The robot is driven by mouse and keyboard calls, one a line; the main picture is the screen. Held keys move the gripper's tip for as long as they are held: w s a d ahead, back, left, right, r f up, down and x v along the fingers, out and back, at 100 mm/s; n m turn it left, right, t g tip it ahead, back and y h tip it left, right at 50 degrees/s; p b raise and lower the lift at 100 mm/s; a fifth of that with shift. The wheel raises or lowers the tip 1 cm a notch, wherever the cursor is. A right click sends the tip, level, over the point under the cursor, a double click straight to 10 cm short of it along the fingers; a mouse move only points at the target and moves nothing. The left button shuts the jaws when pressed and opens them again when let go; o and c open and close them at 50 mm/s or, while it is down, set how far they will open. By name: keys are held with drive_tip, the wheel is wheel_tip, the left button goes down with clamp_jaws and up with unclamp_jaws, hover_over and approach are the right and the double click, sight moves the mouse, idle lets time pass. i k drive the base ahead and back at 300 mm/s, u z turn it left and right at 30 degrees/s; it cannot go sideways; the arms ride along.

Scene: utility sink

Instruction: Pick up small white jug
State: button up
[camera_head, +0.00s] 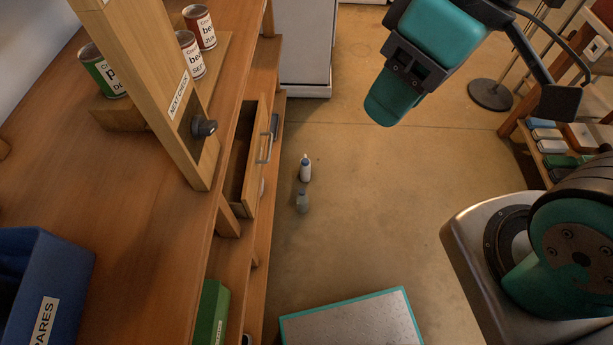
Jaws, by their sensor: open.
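My gripper (393,98) is at the top right of the head view, in the air over the floor, seen from above with its teal housing and dark bracket. It holds nothing that I can see, and the gap between its fingers is not clear from here. I cannot tell whether either is the small white jug; no clear jug shape shows.
A wooden bench (130,200) with a partly open drawer (256,160) fills the left side. Cans (199,27) stand on it near a wooden post, with a blue bin (45,285) in front. A teal-edged grey platform (350,322) lies below. Mid-floor is clear.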

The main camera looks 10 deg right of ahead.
sight(305, 163)
drive_tip(key=u, duration=0.25)
drive_tip(key=k, duration=0.2)
drive_tip(key=z, duration=1.1)
drive_tip(key=i, duration=1.45)
drive_tip(key=u, duration=1)
drive_tip(key=i, duration=0.55)
drive_tip(key=u, duration=0.45)
